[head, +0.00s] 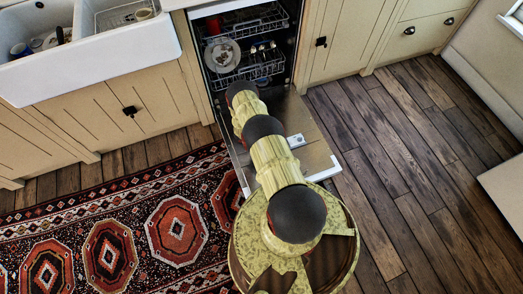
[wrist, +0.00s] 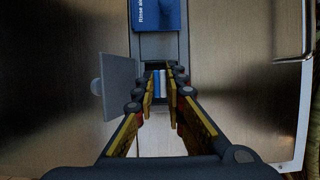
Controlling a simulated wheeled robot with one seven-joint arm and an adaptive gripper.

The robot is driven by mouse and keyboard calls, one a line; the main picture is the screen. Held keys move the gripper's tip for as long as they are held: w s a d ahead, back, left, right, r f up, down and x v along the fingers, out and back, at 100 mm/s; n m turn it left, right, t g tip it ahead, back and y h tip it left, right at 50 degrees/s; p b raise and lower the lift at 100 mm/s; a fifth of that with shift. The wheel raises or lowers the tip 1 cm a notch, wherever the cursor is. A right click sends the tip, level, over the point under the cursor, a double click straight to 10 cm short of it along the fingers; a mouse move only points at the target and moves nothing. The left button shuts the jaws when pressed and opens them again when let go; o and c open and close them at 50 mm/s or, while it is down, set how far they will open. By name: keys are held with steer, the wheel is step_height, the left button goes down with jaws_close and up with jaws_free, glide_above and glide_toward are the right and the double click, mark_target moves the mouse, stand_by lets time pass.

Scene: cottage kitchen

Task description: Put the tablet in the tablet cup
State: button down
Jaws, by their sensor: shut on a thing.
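The tablet (wrist: 160,84), with blue and white bands, shows between the fingertips of my gripper (wrist: 161,88) in the wrist view. My gripper is shut on it, above the dispenser (wrist: 158,46) on the lowered dishwasher door. The grey lid (wrist: 118,86) of the tablet cup stands open to the left of the fingers. The cup itself is mostly hidden behind the fingers and tablet; I cannot tell whether the tablet is inside it or above it. In the head view my arm hides the gripper and tablet; part of the dispenser (head: 295,141) shows beside the arm.
A blue rinse-aid cover (wrist: 158,15) lies beyond the cup. The open dishwasher door (head: 318,158) lies flat. Racks (head: 262,25) behind it hold a plate (head: 223,56) and other dishes. A patterned rug (head: 110,235) lies left; wooden floor (head: 420,140) is clear right.

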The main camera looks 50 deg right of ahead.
steer(key=shift+f, duration=0.15)
steer(key=c, duration=1.8)
jaws_free()
steer(key=shift+c, duration=0.2)
